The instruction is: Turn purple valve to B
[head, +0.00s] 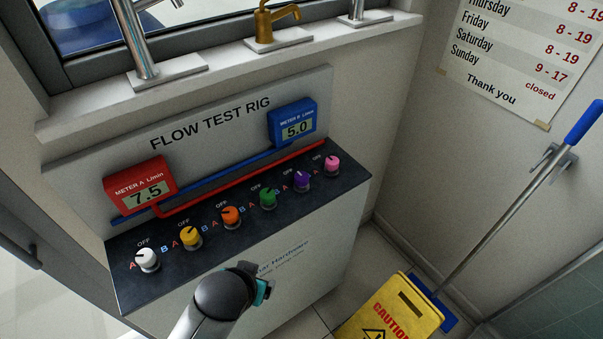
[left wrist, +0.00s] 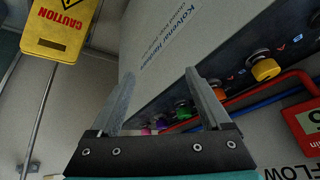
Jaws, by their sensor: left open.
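The purple valve (head: 301,181) is a round knob on the sloping dark panel, between the green and pink knobs. An OFF label is above it and small letters are at its sides. Its dark pointer mark is too small to read surely. In the left wrist view the purple valve (left wrist: 162,122) shows small between my fingers, partly crowded by other knobs. My left gripper (head: 262,288) is in front of the panel, below and left of the purple valve, apart from it. In the left wrist view its fingers (left wrist: 160,78) are spread and empty. My right gripper is not in view.
White (head: 148,260), yellow (head: 190,237), orange (head: 231,216), green (head: 268,198) and pink (head: 332,165) knobs share the row. Red meter A (head: 140,187) reads 7.5; blue meter B (head: 293,121) reads 5.0. A yellow caution sign (head: 395,310) stands at right. Space before the rig is open.

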